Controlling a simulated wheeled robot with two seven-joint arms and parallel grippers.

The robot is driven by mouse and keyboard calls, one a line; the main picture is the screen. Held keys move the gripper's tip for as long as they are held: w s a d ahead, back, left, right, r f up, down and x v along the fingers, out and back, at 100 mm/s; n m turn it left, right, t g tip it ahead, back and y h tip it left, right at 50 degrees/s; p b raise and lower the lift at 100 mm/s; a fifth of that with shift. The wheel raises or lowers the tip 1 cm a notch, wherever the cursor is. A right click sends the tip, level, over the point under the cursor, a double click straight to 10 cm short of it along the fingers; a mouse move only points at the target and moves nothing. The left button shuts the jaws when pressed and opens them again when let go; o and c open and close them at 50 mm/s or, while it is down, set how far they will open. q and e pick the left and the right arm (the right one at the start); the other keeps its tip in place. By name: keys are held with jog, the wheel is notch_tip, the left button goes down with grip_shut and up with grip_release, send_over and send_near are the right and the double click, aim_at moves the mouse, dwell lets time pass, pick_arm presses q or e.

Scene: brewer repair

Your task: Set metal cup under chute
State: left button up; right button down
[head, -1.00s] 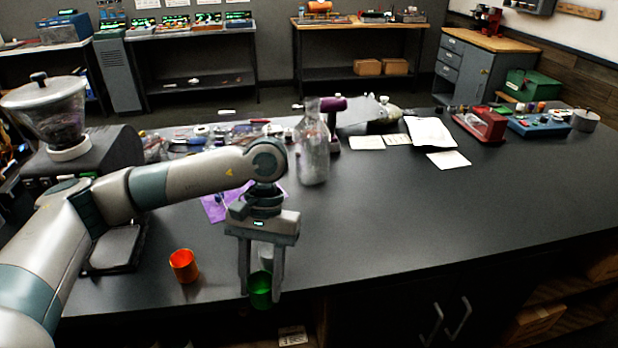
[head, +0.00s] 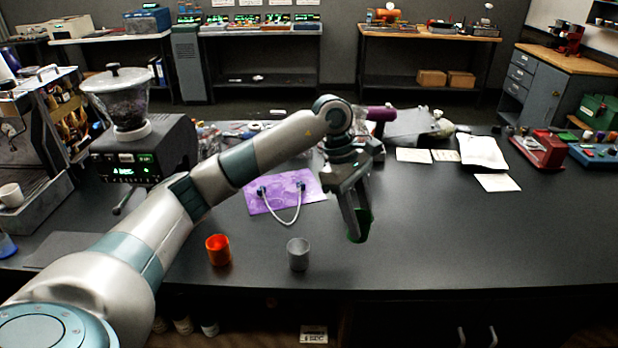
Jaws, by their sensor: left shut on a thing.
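A grey metal cup (head: 299,254) stands upright near the table's front edge, clear of my gripper. My right gripper is out of view.
An orange cup (head: 218,250) stands left of the metal cup. A purple mat (head: 268,198) with a curved white tube lies behind them. An espresso machine (head: 35,150) and a white cup (head: 11,195) are far left. The table's right half is largely clear.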

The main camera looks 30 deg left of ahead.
pick_arm(q)
jog(key=w+a+r+n+t, duration=0.2)
jog(key=w+a+n, duration=0.2)
jog(key=n, duration=0.3)
jog(key=shift+w+a+r+t, duration=0.15)
jog(key=shift+w+a+t, duration=0.2)
jog(key=shift+w, duration=0.25)
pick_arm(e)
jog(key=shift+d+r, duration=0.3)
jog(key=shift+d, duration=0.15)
pick_arm(q)
jog(key=shift+a+p, duration=0.1)
jog(key=shift+p, duration=0.2)
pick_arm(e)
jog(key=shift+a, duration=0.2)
